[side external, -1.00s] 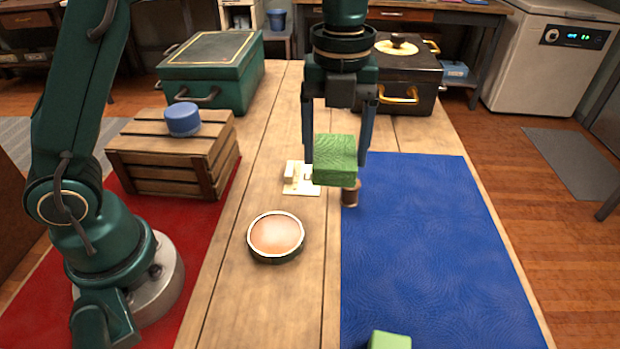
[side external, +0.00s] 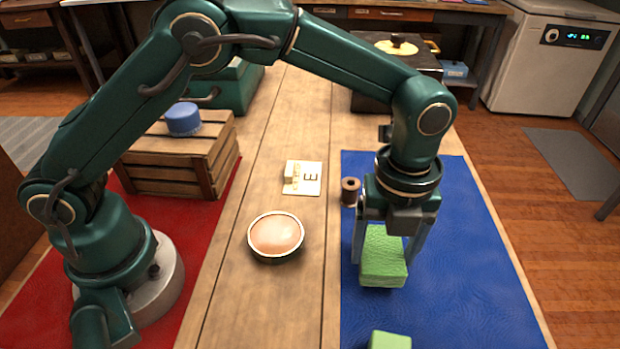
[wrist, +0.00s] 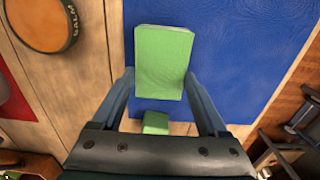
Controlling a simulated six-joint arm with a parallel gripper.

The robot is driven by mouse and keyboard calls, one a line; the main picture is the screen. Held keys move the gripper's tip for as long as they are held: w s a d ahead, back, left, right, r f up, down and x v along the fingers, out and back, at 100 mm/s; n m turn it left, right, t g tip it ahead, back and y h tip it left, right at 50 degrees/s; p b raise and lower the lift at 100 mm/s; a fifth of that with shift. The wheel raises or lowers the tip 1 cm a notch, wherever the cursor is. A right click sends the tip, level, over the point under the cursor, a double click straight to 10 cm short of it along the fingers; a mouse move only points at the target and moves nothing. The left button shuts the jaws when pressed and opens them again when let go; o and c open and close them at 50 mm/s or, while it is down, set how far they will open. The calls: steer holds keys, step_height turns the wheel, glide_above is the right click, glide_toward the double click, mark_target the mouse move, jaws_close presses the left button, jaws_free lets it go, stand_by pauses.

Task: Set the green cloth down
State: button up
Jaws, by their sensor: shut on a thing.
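The green cloth (side external: 383,262) is a thick folded block with a textured top, over the left part of the blue mat (side external: 455,230). My gripper (side external: 384,256) points down and is shut on it, one finger at each side. In the wrist view the cloth (wrist: 163,58) lies between the fingers, with blue mat around its right side. I cannot tell whether its underside touches the mat. A second, smaller green block (side external: 389,341) sits at the bottom of the side view, apart from the cloth; it also shows in the wrist view (wrist: 155,122).
A balm tin (side external: 276,235) stands left of the mat. A brown spool (side external: 350,190) stands by the mat's left edge, near my gripper. A wooden crate (side external: 165,160) carries a blue lid (side external: 183,118). The mat's right side is clear.

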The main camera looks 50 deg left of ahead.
steer(key=shift+f, duration=0.9)
steer(key=shift+f, duration=0.1)
steer(key=o, duration=1.2)
steer(key=shift+o, duration=0.2)
